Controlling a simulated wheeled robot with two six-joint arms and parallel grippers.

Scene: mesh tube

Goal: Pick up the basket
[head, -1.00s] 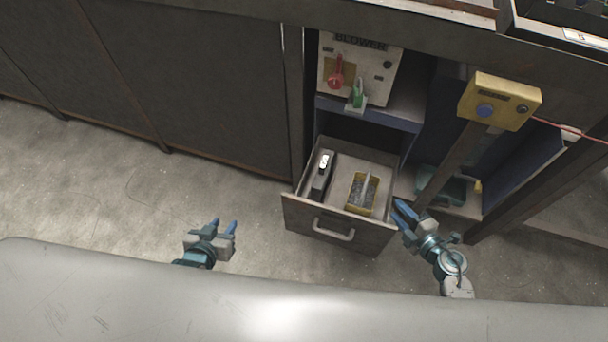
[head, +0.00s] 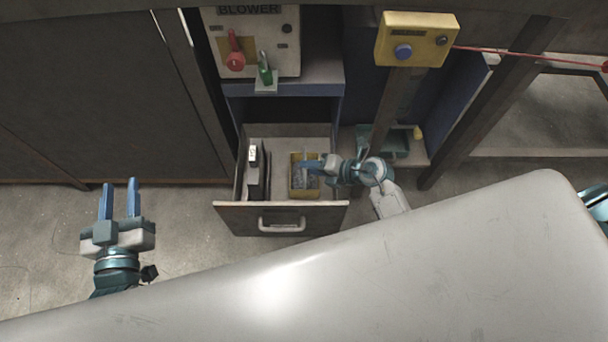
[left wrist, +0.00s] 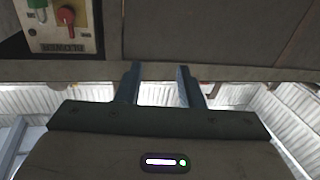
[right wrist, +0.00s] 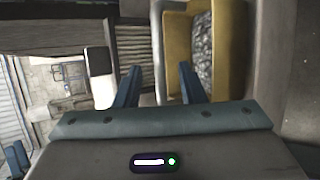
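The basket (head: 306,188) is a small yellow box with grey mesh inside, sitting in the open drawer. It also shows in the right wrist view (right wrist: 177,52), at top centre-right. My right gripper (head: 308,166) is over the drawer at the basket, partly covering it. In the right wrist view its fingers (right wrist: 158,78) are apart, with the right finger in front of the basket's near part and the left finger left of it. I cannot tell whether they touch it. My left gripper (head: 120,184) is open and empty, left of the drawer; its fingers also show in the left wrist view (left wrist: 157,80).
The drawer (head: 235,216) stands open, with a black-and-white object (head: 253,168) left of the basket. Above are the blower panel (head: 252,45) and a yellow button box (head: 418,40) on a post. The floor around my left gripper is clear.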

